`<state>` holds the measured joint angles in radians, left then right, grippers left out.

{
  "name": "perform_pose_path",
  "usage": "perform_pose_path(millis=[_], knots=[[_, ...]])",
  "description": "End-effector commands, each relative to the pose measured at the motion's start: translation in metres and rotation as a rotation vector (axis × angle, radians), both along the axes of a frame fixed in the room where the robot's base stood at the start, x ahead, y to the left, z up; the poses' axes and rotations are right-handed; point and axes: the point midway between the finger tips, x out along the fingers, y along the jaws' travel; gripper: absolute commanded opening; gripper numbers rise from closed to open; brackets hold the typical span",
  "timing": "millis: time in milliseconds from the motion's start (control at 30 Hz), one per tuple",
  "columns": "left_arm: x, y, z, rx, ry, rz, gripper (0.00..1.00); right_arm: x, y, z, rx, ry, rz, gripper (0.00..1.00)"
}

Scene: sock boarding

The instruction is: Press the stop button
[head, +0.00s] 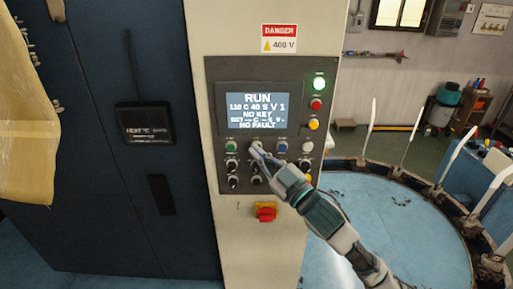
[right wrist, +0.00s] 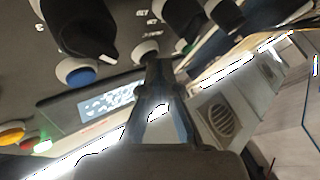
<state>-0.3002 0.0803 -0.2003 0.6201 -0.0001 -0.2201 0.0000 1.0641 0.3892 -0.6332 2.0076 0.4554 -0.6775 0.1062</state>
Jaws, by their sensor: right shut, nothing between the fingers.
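The control panel (head: 212,110) is a dark plate on a pale cabinet column. Its lower part carries a row of push buttons with a green button (head: 231,146) at the left, a blue button (head: 282,146) and a pale button (head: 307,147). My right gripper (head: 255,147) is shut and empty, its tips over the spot between green and blue, hiding the button there. In the right wrist view, the shut fingers (right wrist: 160,70) point at a grey-ringed button (right wrist: 146,50), next to the blue button (right wrist: 78,73); contact is unclear. No stop label is readable. My left gripper is out of view.
The display (head: 258,111) reads RUN and NO FAULT. A lit green lamp (head: 320,83), a red one (head: 316,104) and a yellow one (head: 313,124) stand at its right. Black knobs lie below the buttons. A red-yellow switch (head: 266,212) sits below the panel.

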Motion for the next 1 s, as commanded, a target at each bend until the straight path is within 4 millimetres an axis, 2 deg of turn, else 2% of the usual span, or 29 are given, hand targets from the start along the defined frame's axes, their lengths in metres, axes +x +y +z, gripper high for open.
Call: perform_pose_path(millis=[533,1000], knots=[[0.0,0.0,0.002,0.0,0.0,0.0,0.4,0.004,0.0,-0.001,-0.001,0.001,-0.001,0.0],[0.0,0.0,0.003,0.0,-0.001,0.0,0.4,-0.014,0.0,-0.001,-0.001,0.0,-0.001,0.0]])
